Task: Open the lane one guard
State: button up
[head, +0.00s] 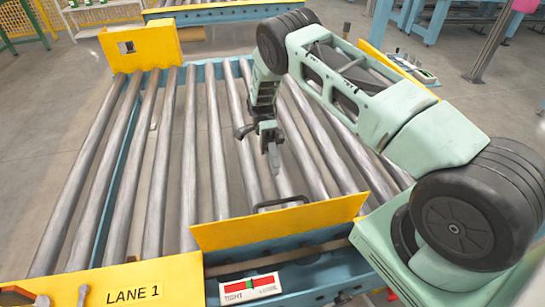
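A yellow panel (278,222), which looks like the lane one guard, stands across the near end of the rollers, right of the yellow plate marked LANE 1 (133,294). A dark bar handle (282,202) shows just behind the panel's top edge. My gripper (264,147) hangs pointing down over the rollers, beyond the handle and apart from it in the picture. It holds nothing that I can see. The gap between its fingers is not clear from this angle.
Steel rollers (160,165) in a blue frame fill the middle. A red and green gauge marked TIGHT (250,287) sits below the panel. A yellow box-like guard (140,46) stands at the far left corner. Open grey floor (50,90) lies to the left.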

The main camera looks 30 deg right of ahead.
jog(key=shift+v, duration=1.35)
jog(key=s+a+r+n+t+h+p, duration=0.2)
jog(key=s+a+r+n+t+p, duration=0.15)
jog(key=a+r+n, duration=0.55)
jog(key=s+a+r+n+t+h+p, duration=0.1)
jog(key=s+a+r+n+t+p, duration=0.25)
jog(key=r, duration=0.85)
jog(key=s+a+r+n+t+p, duration=0.1)
jog(key=s+r+n+t+p, duration=0.1)
jog(key=s+r+n, duration=0.3)
jog(key=s+a+r+n+t+h+p, duration=0.1)
jog(key=s+r+n+t, duration=0.3)
jog(key=s+n, duration=0.8)
notch_tip(320, 180, up, 2)
jog(key=shift+s+a+r+t+p, duration=0.1)
jog(key=shift+s+a+t+p, duration=0.3)
jog(key=shift+s+a+p, duration=0.25)
